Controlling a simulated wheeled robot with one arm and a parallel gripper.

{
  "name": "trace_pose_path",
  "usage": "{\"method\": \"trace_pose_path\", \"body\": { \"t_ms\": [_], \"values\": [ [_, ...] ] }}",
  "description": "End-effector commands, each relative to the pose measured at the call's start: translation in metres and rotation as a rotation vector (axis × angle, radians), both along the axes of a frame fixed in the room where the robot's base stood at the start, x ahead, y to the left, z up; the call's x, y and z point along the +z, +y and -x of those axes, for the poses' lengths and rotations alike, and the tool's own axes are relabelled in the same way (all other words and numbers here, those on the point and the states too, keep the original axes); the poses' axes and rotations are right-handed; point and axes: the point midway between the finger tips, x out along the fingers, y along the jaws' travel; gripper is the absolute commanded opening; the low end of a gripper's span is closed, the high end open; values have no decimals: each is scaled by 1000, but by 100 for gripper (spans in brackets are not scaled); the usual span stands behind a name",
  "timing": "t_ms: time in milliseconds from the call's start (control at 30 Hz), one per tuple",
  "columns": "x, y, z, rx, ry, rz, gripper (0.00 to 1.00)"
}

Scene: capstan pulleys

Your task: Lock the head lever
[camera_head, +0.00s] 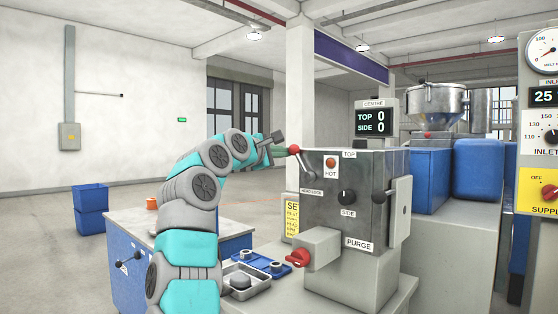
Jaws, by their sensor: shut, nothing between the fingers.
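The head lever (301,163) is on the upper left of the grey machine head's front, by a "HEAD LOCK" label. It is a metal rod from a pivot near the label, tilted up and left to a red ball knob. My gripper (285,151) is at the end of my raised arm, just left of the red knob. Its fingers are small here and partly hidden by my wrist, but they look shut with nothing between them. I cannot tell whether they touch the knob.
A metal tray (262,276) and blue tray (270,261) lie below. A blue bench (129,281) stands left.

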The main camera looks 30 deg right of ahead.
Motion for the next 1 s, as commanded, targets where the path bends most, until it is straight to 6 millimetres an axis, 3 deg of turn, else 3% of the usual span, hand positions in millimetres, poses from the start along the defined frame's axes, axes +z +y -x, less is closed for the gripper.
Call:
{"method": "trace_pose_path", "body": {
  "t_ms": [533, 1000],
  "values": [
    [21, -13, 33, -1, -417, -151, 0],
    [26, -16, 43, 0, -418, -154, 0]
  ]
}}
